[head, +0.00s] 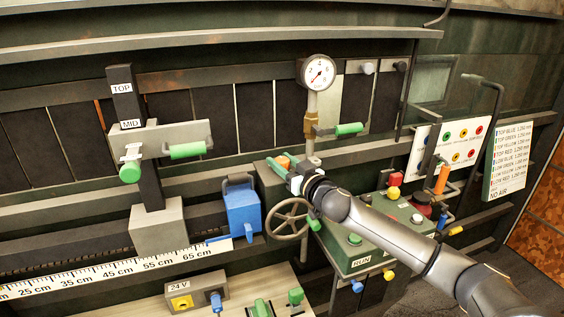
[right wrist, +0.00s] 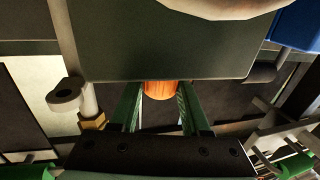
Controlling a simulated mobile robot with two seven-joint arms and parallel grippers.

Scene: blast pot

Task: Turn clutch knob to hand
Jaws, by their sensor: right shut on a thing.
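An orange knob (head: 283,161), which I take to be the clutch knob, sits at the upper left of the dark green control box (head: 265,185). In the right wrist view the orange knob (right wrist: 160,90) shows between the two green fingers, against the dark box (right wrist: 160,55). My right gripper (head: 287,171) is shut on this knob. Its arm reaches in from the lower right and covers part of the box. No marking of the knob's setting can be read. My left gripper is in neither view.
A grey handwheel (head: 288,218) is just below my right gripper. A pressure gauge (head: 317,72) on a pipe with a green-handled valve (head: 348,128) stands above it. A blue box (head: 242,210) is to the left. Buttons and a red knob (head: 396,179) are to the right.

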